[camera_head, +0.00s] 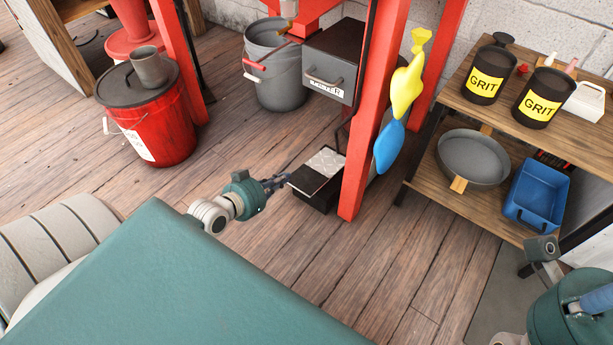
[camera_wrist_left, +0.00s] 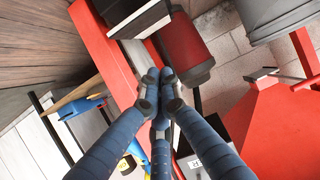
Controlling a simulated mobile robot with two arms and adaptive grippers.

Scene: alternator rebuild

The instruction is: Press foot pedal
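The foot pedal (camera_head: 325,161) is a low black box with a silver tread plate on top, on the floor beside a red post. Its tread plate (camera_wrist_left: 140,19) shows at the top of the left wrist view. My left gripper (camera_head: 287,180) is at the near left end of the pedal. In the left wrist view its dark blue fingers (camera_wrist_left: 160,79) come together at the tips with nothing between them. I cannot tell whether they touch the pedal. My right gripper (camera_head: 598,299) is partly in view at the lower right, and its fingers are mostly cut off.
The red post (camera_head: 361,125) stands right beside the pedal. A grey bucket (camera_head: 275,82) and a grey box (camera_head: 331,72) are behind it. A red bucket (camera_head: 154,128) stands left, a wooden shelf (camera_head: 463,83) right. Floor left of the pedal is clear.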

